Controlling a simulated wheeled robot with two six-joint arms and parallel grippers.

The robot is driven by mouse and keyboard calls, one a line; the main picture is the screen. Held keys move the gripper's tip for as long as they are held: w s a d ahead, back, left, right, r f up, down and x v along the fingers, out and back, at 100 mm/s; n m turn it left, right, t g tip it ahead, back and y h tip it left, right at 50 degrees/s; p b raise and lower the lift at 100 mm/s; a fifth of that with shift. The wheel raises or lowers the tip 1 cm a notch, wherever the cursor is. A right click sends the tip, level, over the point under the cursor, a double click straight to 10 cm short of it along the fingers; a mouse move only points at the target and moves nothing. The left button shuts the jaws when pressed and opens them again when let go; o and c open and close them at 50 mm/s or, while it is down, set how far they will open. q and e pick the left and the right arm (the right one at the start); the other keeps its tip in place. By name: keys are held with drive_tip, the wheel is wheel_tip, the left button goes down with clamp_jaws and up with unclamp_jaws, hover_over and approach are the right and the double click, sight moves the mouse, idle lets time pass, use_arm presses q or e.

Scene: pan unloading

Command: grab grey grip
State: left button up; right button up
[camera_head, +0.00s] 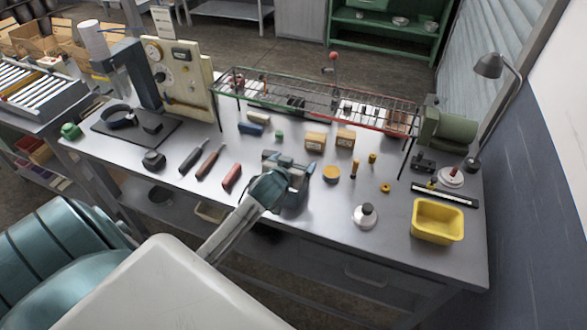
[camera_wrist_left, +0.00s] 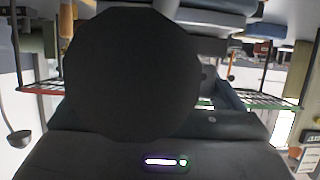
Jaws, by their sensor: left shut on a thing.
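My left gripper (camera_head: 287,172) is over the front middle of the metal workbench (camera_head: 325,235), at the end of my arm coming in from the lower left. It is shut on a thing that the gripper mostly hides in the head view. In the left wrist view a dark grey, round-ended piece (camera_wrist_left: 130,75) fills the middle, very close to the camera; it looks like the grey grip, though its full shape is hidden. My right gripper is not in view.
Left of the gripper lie a red handle (camera_head: 232,177) and two slim tools. To the right are an orange disc (camera_head: 331,173), a silver weight (camera_head: 366,216) and a yellow bin (camera_head: 437,221). A wire rack (camera_head: 318,97) spans the back.

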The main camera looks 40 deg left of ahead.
use_arm(q)
drive_tip(key=shift+w+r+b, duration=0.1)
drive_tip(key=shift+r+b, duration=0.3)
drive_tip(key=shift+r, duration=0.25)
drive_tip(key=s+d+r+b, duration=0.2)
drive_tip(key=s+d+b, duration=0.3)
drive_tip(key=s, duration=0.8)
drive_tip(key=shift+s+d+b, duration=0.35)
drive_tip(key=shift+s+d, duration=0.05)
drive_tip(key=shift+d, duration=1.25)
